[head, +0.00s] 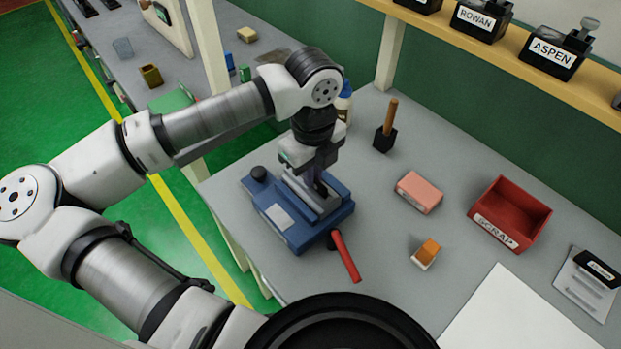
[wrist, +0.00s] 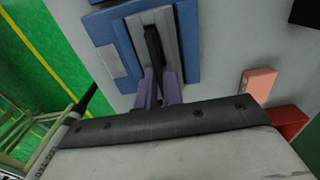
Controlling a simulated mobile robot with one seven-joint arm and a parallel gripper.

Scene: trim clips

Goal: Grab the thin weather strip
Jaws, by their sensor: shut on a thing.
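The thin weather strip (wrist: 153,47) is a narrow black piece standing between the grey jaws of a blue clamp fixture (wrist: 188,40), seen in the wrist view. In the head view the blue fixture (head: 328,222) sits on the grey bench, and the strip is mostly hidden by my gripper (head: 319,188). My gripper points down over the grey jaws. In the wrist view its purple fingers (wrist: 159,88) are closed on the near end of the strip. The strip appears to be still between the fixture's jaws; I cannot tell how firmly it sits there.
A red lever (head: 346,257) sticks out at the fixture's front. A wooden-handled tool (head: 386,128), pink block (head: 418,192), orange-and-white block (head: 426,253) and red SCRAP bin (head: 511,212) stand to the right. A shelf (head: 510,52) with labelled black holders runs behind. Bench between them is clear.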

